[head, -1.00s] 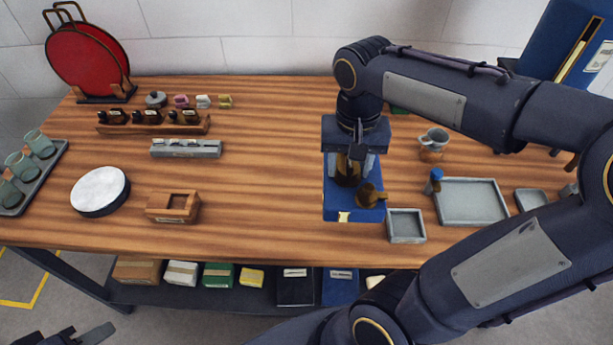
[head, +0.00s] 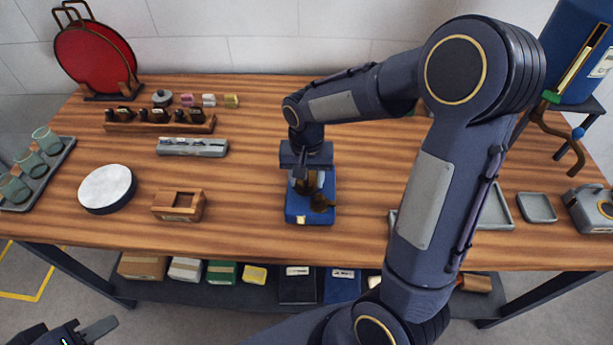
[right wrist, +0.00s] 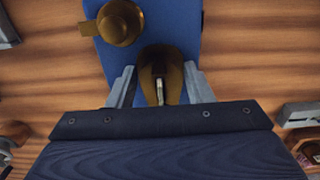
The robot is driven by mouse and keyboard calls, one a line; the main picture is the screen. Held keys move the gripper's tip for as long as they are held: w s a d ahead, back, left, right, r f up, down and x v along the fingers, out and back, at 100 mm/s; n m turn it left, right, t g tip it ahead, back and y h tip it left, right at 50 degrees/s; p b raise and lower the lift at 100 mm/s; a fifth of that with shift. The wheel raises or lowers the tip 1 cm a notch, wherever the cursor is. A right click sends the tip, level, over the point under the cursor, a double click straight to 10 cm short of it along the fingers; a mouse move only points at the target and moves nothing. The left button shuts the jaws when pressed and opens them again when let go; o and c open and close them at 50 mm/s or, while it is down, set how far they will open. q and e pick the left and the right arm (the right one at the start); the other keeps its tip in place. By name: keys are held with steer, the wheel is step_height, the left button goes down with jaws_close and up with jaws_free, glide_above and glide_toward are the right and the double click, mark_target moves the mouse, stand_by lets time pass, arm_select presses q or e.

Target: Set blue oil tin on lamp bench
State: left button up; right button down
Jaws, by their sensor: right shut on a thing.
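The blue oil tin (head: 322,217) is a blue block with a brass cap and brass handle on top and a small pale label in front. My right gripper (head: 306,180) is above it, shut on its brass handle. In the right wrist view the two fingers (right wrist: 159,75) flank the handle, with the tin's blue top (right wrist: 170,20) beyond. The tin is over the middle of the wooden lamp bench (head: 250,235); I cannot tell whether its base touches. My left gripper (head: 85,334) is at the bottom left corner, partly cut off, away from the bench.
A wooden box (head: 180,206), white round pad (head: 106,187) and grey rack (head: 192,147) stand left of the tin. Grey trays (head: 537,207) are at the right, partly behind my right arm. The bench between the box and the tin is clear.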

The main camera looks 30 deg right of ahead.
steer(key=shift+f, duration=0.15)
steer(key=c, duration=0.7)
jaws_free()
step_height(320, 180, up, 11)
steer(key=shift+r, duration=0.1)
steer(key=s+a+n+t+y, duration=0.1)
steer(key=s+n+t+y, duration=0.1)
steer(key=s, duration=0.7)
steer(key=s+a+n+t+y, duration=0.1)
steer(key=s+a+n+t, duration=0.1)
steer(key=s, duration=0.6)
steer(key=shift+s+n+t+y, duration=0.3)
steer(key=shift+s+t+y, duration=0.1)
steer(key=shift+t, duration=0.4)
